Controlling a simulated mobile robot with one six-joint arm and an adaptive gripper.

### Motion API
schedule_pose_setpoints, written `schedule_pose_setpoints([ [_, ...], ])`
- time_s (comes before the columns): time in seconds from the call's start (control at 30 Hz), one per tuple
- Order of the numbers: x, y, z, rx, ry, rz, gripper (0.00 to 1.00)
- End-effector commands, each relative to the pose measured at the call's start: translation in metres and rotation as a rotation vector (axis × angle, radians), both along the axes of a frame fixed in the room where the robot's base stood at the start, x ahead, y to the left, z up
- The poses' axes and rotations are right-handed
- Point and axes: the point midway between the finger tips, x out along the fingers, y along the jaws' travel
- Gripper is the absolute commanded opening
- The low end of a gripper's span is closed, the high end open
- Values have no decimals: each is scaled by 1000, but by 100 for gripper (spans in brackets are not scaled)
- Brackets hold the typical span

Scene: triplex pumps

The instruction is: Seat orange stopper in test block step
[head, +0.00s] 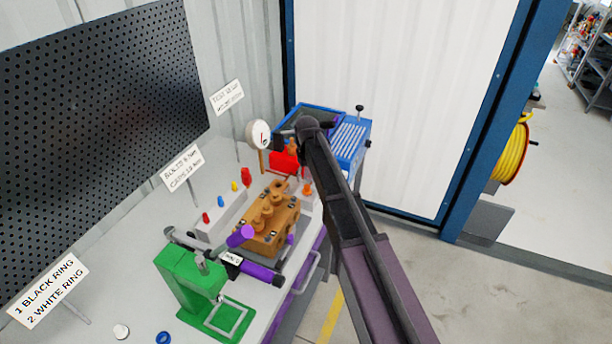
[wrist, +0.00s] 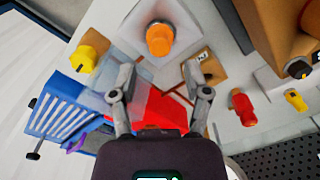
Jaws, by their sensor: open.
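The orange stopper (wrist: 160,38) stands in a pale block (wrist: 185,25) in the wrist view, just beyond my fingertips and roughly centred between them. In the head view an orange piece (head: 307,188) stands right of the brown pump block; I take it for the same stopper. My gripper (wrist: 158,68) is open, with nothing between its fingers. In the head view the end of my arm is above the far end of the bench, and my fingers cannot be made out clearly. A red block (head: 284,161) sits below it. I cannot tell which part is the test block step.
The brown pump block (head: 272,222) stands mid-bench. Red, blue and yellow plugs line a pale rack (head: 222,216) behind it. A green press (head: 190,283) stands at the near end, a blue tray (head: 350,140) at the far end. A gauge (head: 258,134) rises beside the red block.

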Motion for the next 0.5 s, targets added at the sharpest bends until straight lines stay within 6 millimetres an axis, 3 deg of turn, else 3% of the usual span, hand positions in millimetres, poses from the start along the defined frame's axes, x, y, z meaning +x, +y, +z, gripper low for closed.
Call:
schedule_pose_setpoints([
  [0.5, 0, 0, 47, 0, 0, 0, 62],
])
